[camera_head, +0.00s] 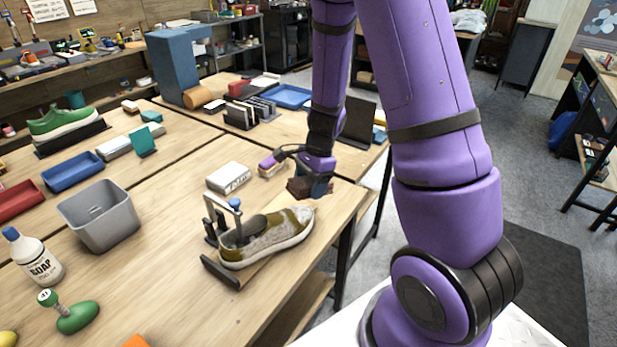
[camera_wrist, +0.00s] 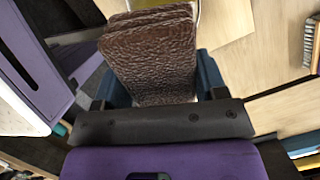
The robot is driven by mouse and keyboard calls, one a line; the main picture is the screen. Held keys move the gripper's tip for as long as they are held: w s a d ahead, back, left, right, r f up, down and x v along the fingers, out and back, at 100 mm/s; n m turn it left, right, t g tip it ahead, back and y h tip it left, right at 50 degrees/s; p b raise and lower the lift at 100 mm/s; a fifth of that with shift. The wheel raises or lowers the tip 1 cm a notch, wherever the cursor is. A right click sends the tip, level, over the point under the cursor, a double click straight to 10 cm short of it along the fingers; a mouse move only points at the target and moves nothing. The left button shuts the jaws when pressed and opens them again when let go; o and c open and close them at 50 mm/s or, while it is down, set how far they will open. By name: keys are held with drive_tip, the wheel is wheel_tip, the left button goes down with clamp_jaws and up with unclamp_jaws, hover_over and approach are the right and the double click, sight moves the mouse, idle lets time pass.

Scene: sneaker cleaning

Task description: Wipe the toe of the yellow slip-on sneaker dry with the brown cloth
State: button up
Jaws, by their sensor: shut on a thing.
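The yellow slip-on sneaker (camera_head: 268,241), olive-yellow with large whitish-grey patches, sits on a dark stand with a clamp on the near table. Its yellow end points right, toward my gripper. My gripper (camera_head: 312,187) is shut on the brown cloth (camera_head: 298,188), just beyond the sneaker's right end and low over the table. In the wrist view the brown cloth (camera_wrist: 152,55) is a folded, wrinkled pad between the blue fingers. The head view does not show clearly whether the cloth touches the sneaker or the table.
A brush (camera_head: 270,165) and a white box (camera_head: 228,177) lie behind the sneaker. A grey bin (camera_head: 100,217), a soap bottle (camera_head: 36,257) and a green-handled tool (camera_head: 76,316) stand to the left. The table's right edge is close to the cloth.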

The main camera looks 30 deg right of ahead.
sight(300, 209)
drive_tip(key=shift+s+a+f, duration=0.25)
drive_tip(key=shift+s+f, duration=0.5)
drive_tip(key=shift+f, duration=0.25)
drive_tip(key=shift+s+a+f, duration=0.25)
drive_tip(key=shift+s+f, duration=0.45)
drive_tip(key=shift+f, duration=0.3)
drive_tip(key=shift+x, duration=1.1)
drive_tip(key=shift+w+a+r, duration=0.1)
drive_tip(key=shift+w, duration=1.9)
drive_tip(key=shift+w+a+r, duration=0.1)
drive_tip(key=shift+w, duration=1.9)
drive_tip(key=shift+f, duration=0.1)
drive_tip(key=shift+s, duration=0.15)
drive_tip(key=shift+s+d, duration=0.15)
drive_tip(key=shift+s, duration=1.7)
